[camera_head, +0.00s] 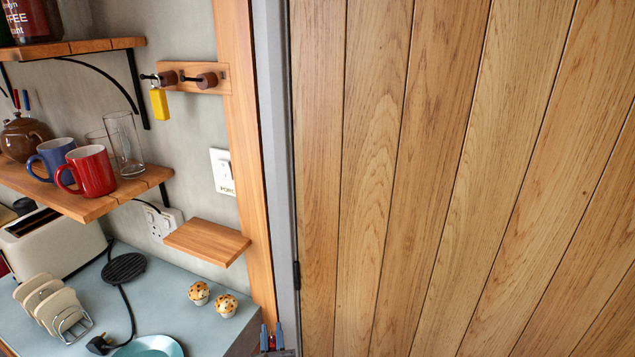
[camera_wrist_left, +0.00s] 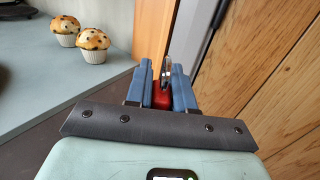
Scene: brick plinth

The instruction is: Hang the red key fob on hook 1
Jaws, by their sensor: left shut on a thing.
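My left gripper (camera_head: 271,338) is at the bottom of the head view, in front of the wooden door frame. It is shut on the red key fob (camera_wrist_left: 161,94), which shows between the blue fingers in the left wrist view. A metal ring (camera_wrist_left: 167,66) stands up from the fob between the fingertips. The wooden hook rail (camera_head: 222,82) is on the wall well above the gripper. It carries two dark hooks. A yellow key fob (camera_head: 159,104) hangs from the left one. I cannot read any hook number. My right gripper is not in view.
Two muffins (camera_head: 213,299) sit on the counter. A plank door (camera_head: 450,180) fills the right.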

